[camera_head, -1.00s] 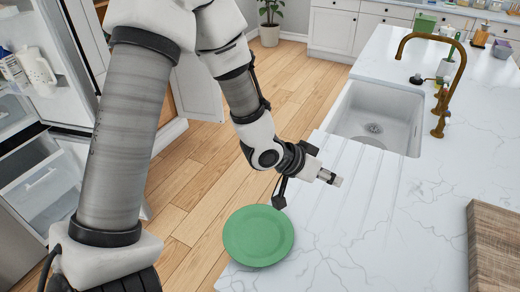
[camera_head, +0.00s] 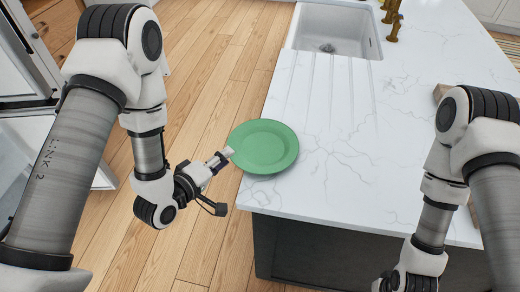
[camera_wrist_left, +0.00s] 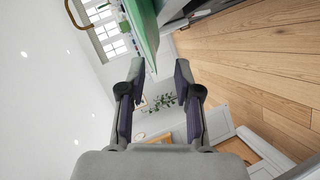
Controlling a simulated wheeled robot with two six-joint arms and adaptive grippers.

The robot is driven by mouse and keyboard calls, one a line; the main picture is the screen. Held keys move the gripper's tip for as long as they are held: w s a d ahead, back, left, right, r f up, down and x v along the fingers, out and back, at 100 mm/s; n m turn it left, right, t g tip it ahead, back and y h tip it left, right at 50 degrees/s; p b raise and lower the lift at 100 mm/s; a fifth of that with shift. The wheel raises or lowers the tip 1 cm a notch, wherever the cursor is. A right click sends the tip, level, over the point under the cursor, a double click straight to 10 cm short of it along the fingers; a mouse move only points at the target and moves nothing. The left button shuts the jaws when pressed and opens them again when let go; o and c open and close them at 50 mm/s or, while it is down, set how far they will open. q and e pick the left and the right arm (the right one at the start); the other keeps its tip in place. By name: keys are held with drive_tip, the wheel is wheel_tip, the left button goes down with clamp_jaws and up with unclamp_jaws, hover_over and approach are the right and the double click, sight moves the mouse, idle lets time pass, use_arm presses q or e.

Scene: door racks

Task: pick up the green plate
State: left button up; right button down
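The green plate (camera_head: 264,146) lies flat at the left corner of the white counter, and its left part overhangs the edge. My left gripper (camera_head: 227,153) is at the plate's left rim in the head view. In the left wrist view the fingers of the left gripper (camera_wrist_left: 160,68) are apart, and the plate (camera_wrist_left: 143,28) shows nearly edge-on, its rim reaching down to between the fingertips, closer to the left one. I cannot tell whether a finger touches it. My right arm comes in from the right; its gripper is cut off below the frame.
The white marble counter (camera_head: 340,180) is mostly clear, with drain grooves and a sink (camera_head: 335,32) at the back. A wooden board (camera_head: 441,92) is partly hidden behind my right arm. Wooden floor (camera_head: 190,90) lies left of the counter. An open fridge stands at far left.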

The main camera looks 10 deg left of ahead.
use_arm(q)
drive_tip(key=x, duration=0.3)
drive_tip(key=shift+w+d+p, duration=0.25)
drive_tip(key=shift+w+p, duration=0.1)
drive_tip(key=shift+s+a, duration=0.1)
clamp_jaws()
drive_tip(key=shift+r, duration=0.1)
